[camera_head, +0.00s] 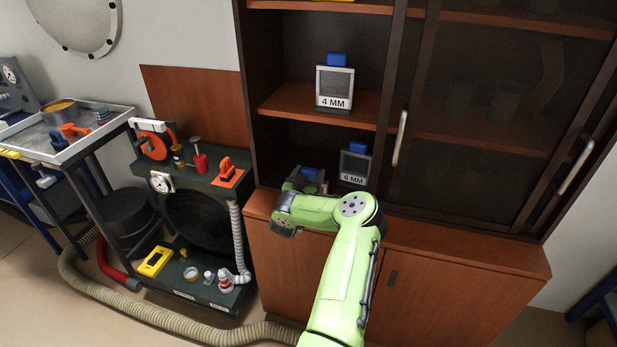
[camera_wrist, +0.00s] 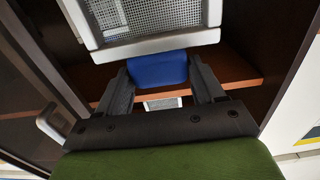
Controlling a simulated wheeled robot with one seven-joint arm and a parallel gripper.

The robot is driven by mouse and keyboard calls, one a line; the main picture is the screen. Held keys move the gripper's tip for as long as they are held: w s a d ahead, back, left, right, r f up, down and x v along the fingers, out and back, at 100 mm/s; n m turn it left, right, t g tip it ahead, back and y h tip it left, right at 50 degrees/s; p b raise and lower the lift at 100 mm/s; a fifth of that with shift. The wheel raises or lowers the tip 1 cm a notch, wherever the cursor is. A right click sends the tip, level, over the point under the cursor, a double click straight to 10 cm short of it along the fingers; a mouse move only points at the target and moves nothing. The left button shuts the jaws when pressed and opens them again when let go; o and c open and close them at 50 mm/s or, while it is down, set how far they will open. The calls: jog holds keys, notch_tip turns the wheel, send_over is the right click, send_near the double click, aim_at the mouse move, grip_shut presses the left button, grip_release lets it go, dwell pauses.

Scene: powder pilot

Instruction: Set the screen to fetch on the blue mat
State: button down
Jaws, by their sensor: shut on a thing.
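My gripper (camera_head: 305,187) is in front of the lower shelf of the dark cabinet, at the end of my green arm. In the wrist view its two dark fingers (camera_wrist: 160,82) are closed on the blue tab (camera_wrist: 158,68) of a light-framed mesh screen (camera_wrist: 140,15). The held screen's blue tab also shows in the head view (camera_head: 310,174), and the rest of it is mostly hidden there. No label shows on it. A screen marked 4 MM (camera_head: 334,84) stands on the upper shelf, and one marked 6 MM (camera_head: 355,167) stands on the lower shelf. I see no blue mat.
The cabinet's upright post and sliding glass door with a metal handle (camera_head: 400,138) are right of the screens. A dark machine with orange and red parts (camera_head: 200,170) stands left. A tray table (camera_head: 100,137) is further left. A ribbed hose (camera_head: 150,312) lies on the floor.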

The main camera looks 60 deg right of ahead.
jog(key=shift+c, duration=0.7)
grip_release()
jog(key=shift+f, duration=0.15)
